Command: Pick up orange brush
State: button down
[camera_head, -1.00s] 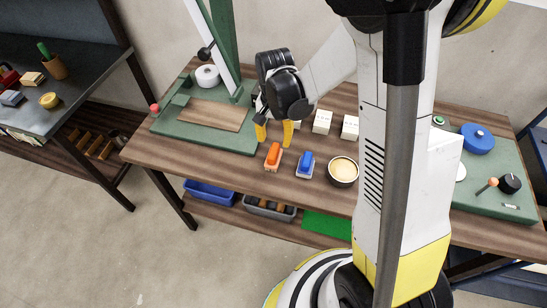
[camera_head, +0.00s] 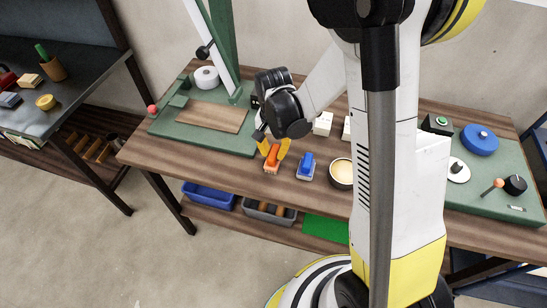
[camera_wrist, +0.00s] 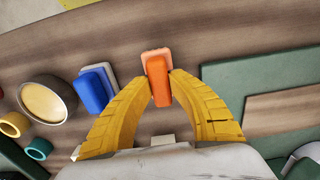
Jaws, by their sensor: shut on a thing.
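The orange brush (camera_head: 272,158) stands on the wooden table (camera_head: 232,172), near its front edge. It has an orange handle on a paler orange base. In the wrist view the orange brush (camera_wrist: 158,80) is at the upper middle, between the yellow fingertips. My gripper (camera_head: 272,150) is low over the table with its yellow fingers around the brush. In the wrist view my gripper (camera_wrist: 158,84) is shut on the handle from both sides. The brush looks upright, and I cannot tell whether its base is off the table.
A blue brush (camera_head: 306,168) stands close on the right, with a round bowl (camera_head: 341,172) beyond it. White blocks (camera_head: 323,123) stand behind. A green board (camera_head: 238,145) with an upright frame lies to the left. The table front edge is near.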

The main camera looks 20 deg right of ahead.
aim_at(273, 151)
notch_tip(273, 151, up, 4)
jog(key=shift+r+p, duration=0.25)
jog(key=shift+p, duration=0.95)
jog(key=s+d+r+p, duration=0.3)
jog(key=s+d+r, duration=0.3)
jog(key=d, duration=0.4)
jog(key=shift+r, duration=0.2)
jog(key=c, duration=2)
grip_release()
jog(key=shift+c, duration=0.2)
grip_shut()
